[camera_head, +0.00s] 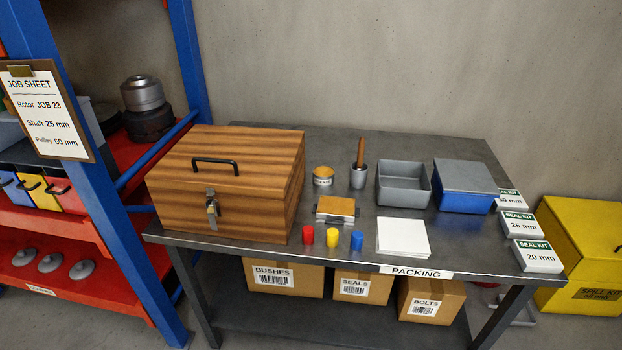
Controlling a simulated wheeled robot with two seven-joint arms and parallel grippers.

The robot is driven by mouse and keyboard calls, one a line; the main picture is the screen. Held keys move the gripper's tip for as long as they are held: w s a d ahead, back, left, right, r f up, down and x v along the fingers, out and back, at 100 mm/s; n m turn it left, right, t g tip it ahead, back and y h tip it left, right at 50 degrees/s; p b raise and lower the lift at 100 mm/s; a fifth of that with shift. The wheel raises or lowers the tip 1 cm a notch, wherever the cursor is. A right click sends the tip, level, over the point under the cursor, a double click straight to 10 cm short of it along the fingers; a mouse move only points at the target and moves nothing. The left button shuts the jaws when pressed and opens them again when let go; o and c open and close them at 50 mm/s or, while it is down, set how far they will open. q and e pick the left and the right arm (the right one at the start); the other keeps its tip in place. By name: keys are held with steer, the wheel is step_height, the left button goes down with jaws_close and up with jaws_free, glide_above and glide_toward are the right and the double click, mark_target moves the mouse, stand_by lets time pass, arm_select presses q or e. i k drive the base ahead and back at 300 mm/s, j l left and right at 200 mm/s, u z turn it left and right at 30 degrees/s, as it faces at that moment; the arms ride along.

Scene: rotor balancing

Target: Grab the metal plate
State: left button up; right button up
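No separate thing is plainly a bare metal plate. A flat grey lid-like plate (465,176) lies on top of a blue box (462,203) at the right of the packing table. A small tan block (335,206) with grey metal-looking parts at its edges lies at the middle of the table; I cannot tell what it is. Several grey discs lie on the lower red shelf at the left, one of them at the shelf's middle (51,262). Neither of my grippers is in view.
The dark packing table (310,264) also holds a padlocked wooden chest (270,180), an open grey tray (403,197), white sheets (402,238), three coloured caps and seal kit boxes (537,257). A blue rack post (90,170) stands left; a yellow bin (580,240) stands right.

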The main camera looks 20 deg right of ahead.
mark_target(328, 207)
steer(key=i+j+z, duration=0.65)
steer(key=i+j, duration=0.05)
steer(key=i, duration=0.1)
